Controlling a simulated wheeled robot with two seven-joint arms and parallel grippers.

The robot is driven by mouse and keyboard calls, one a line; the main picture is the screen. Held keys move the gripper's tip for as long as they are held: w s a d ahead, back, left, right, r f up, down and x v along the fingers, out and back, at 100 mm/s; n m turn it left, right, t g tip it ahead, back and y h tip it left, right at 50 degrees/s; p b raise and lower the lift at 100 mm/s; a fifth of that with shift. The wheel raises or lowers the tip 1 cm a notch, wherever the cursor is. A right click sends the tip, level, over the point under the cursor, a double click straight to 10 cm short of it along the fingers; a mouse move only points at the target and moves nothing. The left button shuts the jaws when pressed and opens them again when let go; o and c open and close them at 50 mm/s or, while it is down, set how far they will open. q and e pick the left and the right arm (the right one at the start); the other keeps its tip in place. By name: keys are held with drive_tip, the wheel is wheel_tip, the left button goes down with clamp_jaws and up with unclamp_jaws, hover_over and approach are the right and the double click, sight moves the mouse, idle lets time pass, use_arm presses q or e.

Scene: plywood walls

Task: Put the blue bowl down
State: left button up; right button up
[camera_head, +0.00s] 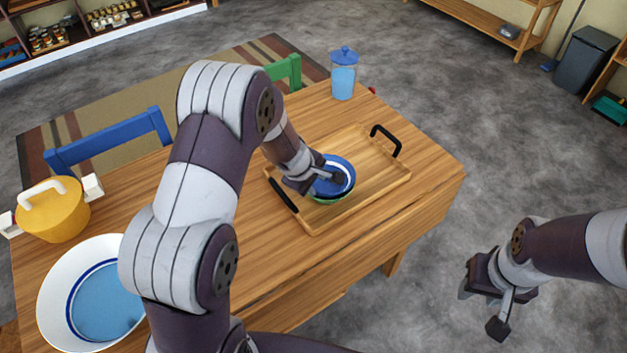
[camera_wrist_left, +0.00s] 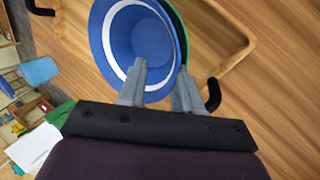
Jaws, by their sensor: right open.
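The blue bowl (camera_head: 337,171), with a white band inside, sits in or just over a green bowl (camera_head: 334,201) on the wooden tray (camera_head: 375,188). I cannot tell whether it rests there. My left gripper (camera_head: 325,178) is at the left side of its rim. In the left wrist view my left fingers (camera_wrist_left: 160,82) straddle the rim of the blue bowl (camera_wrist_left: 140,38), one inside and one outside. A gap shows between them, and their grip on the wall is unclear. The green bowl shows only as an edge (camera_wrist_left: 183,35). My right gripper (camera_head: 482,309) is open and empty, off the table.
The tray has black handles (camera_head: 386,138). A blue lidded jar (camera_head: 343,78) stands behind it. A yellow pot (camera_head: 53,212) and a large white-and-blue bowl (camera_head: 53,300) are at the table's left. The tray's right part is clear.

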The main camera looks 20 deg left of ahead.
use_arm(q)
drive_tip(key=shift+r, duration=0.2)
drive_tip(key=shift+r+p, duration=0.65)
drive_tip(key=shift+p, duration=0.25)
drive_tip(key=p+v, duration=0.4)
drive_tip(key=v, duration=0.7)
drive_tip(key=s+d+r+m+g+y, duration=0.1)
drive_tip(key=s+r+m+g, duration=0.1)
drive_tip(key=s+m, duration=1.2)
drive_tip(key=s+g, duration=0.1)
drive_tip(key=s, duration=0.1)
drive_tip(key=shift+s+d+r+g+y, duration=0.2)
drive_tip(key=shift+s+r+g+y, duration=0.1)
